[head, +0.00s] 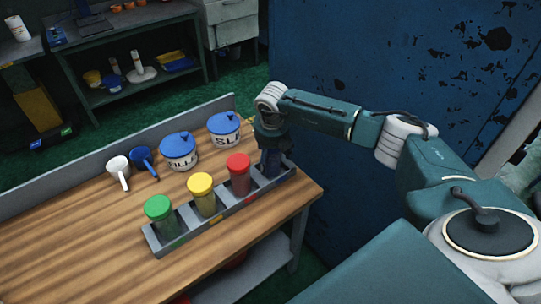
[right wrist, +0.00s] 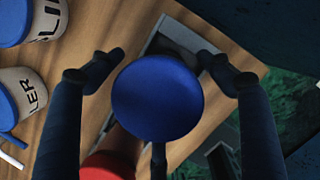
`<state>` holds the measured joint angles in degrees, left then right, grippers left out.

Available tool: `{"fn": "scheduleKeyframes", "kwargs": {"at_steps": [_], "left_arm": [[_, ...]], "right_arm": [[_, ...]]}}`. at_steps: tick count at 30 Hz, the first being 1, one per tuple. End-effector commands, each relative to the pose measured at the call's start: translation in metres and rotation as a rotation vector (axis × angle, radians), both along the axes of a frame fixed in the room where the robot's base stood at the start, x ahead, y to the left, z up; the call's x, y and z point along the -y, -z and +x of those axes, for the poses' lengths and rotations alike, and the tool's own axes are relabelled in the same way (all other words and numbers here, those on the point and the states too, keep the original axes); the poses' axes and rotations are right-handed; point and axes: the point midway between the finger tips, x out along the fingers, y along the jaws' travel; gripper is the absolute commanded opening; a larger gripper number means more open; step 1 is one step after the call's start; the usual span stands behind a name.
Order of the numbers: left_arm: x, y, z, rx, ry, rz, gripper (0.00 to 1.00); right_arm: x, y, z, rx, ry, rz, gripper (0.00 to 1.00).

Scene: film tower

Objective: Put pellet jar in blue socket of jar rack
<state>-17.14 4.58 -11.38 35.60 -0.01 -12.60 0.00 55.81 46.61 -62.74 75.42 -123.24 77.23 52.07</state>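The jar rack (head: 222,217) is a long grey tray near the right end of the wooden bench. The blue-lidded jar (right wrist: 157,98), which I take as the pellet jar, is upright at the rack's right end. In the head view my right gripper (head: 274,150) hides most of it. My right gripper (right wrist: 160,62) comes from above with its fingers on both sides of the lid, spread, with gaps beside it. The blue socket is mostly hidden, and I cannot tell how deep the jar sits. My left gripper is not in view.
Green-lidded (head: 159,208), yellow-lidded (head: 201,185) and red-lidded (head: 238,163) jars stand in the rack. Two blue-lidded labelled tubs (head: 180,158) (head: 225,138) stand behind, with a white scoop (head: 119,168) and a blue scoop (head: 144,158) to their left. The bench's front left is clear.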

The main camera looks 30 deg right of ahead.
Motion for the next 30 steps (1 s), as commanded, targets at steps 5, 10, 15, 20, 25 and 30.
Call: {"fn": "scheduleKeyframes", "kwargs": {"at_steps": [5, 10, 15, 20, 25, 30], "left_arm": [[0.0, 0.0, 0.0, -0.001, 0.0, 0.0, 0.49], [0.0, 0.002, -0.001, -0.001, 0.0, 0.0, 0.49], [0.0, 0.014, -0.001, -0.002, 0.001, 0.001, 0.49], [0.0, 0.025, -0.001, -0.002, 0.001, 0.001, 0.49], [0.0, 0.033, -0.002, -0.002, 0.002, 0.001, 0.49], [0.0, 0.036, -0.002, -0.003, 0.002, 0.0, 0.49]], "right_arm": [[0.0, 0.0, 0.0, 0.0, 0.0, 0.0, 0.78], [-0.001, -0.009, -0.001, 0.002, 0.0, 0.0, 0.78], [-0.004, -0.038, -0.006, 0.006, -0.002, 0.0, 0.78], [-0.008, -0.073, -0.014, 0.005, -0.001, -0.001, 0.78], [-0.012, -0.102, -0.021, 0.004, 0.0, 0.0, 0.78], [-0.013, -0.116, -0.024, 0.001, 0.001, 0.0, 0.78]]}}
